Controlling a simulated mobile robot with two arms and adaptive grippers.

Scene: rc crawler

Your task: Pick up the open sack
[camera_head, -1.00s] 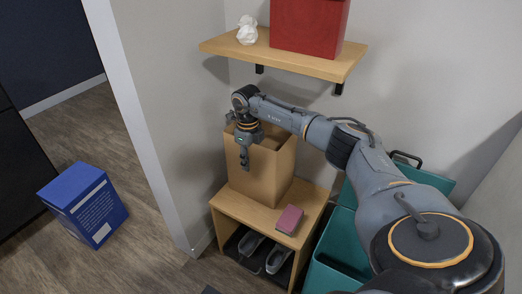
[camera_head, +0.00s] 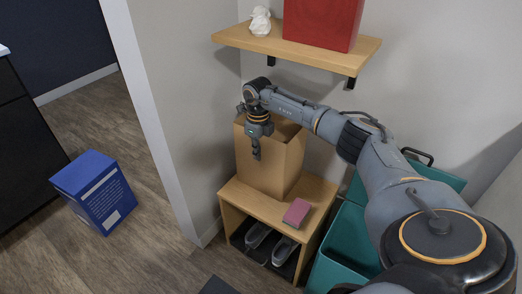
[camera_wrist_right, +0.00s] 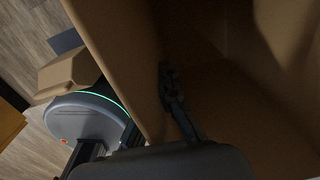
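The open sack (camera_head: 277,167) is a tall brown bag standing upright on a small wooden bench (camera_head: 262,203), its mouth facing up. My right gripper (camera_head: 256,150) points down at the sack's near left rim. One finger shows in front of the sack's outer wall in the head view. In the right wrist view, the sack's inside (camera_wrist_right: 250,100) fills the right side. One dark finger is inside it and a dark part shows beyond the wall, so the gripper (camera_wrist_right: 135,120) straddles the rim with its fingers apart. My left gripper is not in view.
A wooden shelf (camera_head: 232,38) above holds a red box (camera_head: 325,20) and a white figure (camera_head: 260,22). A pink block (camera_head: 297,212) lies on the bench, with shoes (camera_head: 283,251) below. Teal bins (camera_head: 345,245) stand right. A blue box (camera_head: 93,192) is on the floor.

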